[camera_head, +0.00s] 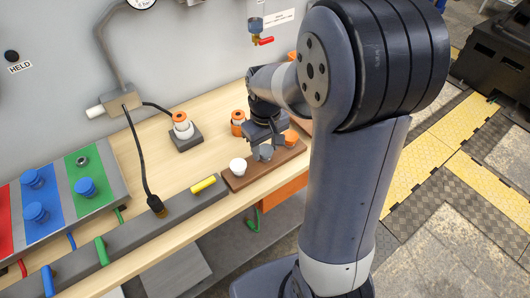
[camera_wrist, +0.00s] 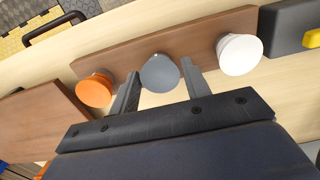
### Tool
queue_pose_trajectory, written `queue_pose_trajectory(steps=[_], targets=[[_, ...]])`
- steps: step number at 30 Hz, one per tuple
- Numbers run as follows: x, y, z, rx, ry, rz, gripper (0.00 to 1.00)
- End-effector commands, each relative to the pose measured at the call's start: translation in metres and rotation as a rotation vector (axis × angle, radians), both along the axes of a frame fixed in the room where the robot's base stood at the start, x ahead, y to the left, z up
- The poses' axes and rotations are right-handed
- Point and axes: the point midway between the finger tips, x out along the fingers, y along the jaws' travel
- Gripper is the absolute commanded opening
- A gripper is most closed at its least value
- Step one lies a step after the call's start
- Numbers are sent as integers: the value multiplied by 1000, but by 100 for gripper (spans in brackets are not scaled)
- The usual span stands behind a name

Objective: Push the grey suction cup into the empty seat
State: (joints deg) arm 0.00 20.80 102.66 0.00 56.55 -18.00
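The grey suction cup (camera_head: 265,153) stands in the middle of a brown wooden rack (camera_head: 250,175), between a white cup (camera_head: 238,167) and an orange cup (camera_head: 291,137). My gripper (camera_head: 266,141) is over the rack, fingers pointing down. In the wrist view the grey cup (camera_wrist: 160,73) lies between the two fingertips (camera_wrist: 161,75), with a narrow gap showing on each side; the fingers look open around it. The empty seat (camera_head: 82,161) is a small grey ring on the green stripe of the board at the left. Blue cups (camera_head: 85,188) sit on the board.
A grey rail (camera_head: 130,238) with cables, coloured levers and a yellow piece (camera_head: 203,184) runs along the front edge. An orange-and-white item (camera_head: 182,125) on a dark base stands mid-table. A black cable (camera_head: 140,160) hangs between the rack and the board.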

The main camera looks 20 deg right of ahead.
Motion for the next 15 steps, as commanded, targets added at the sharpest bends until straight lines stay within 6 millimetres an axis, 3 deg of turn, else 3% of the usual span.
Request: queue_pose_trajectory(steps=[10, 15], targets=[[0, 0, 0, 0, 0, 0, 16], [0, 0, 0, 0, 0, 0, 15]])
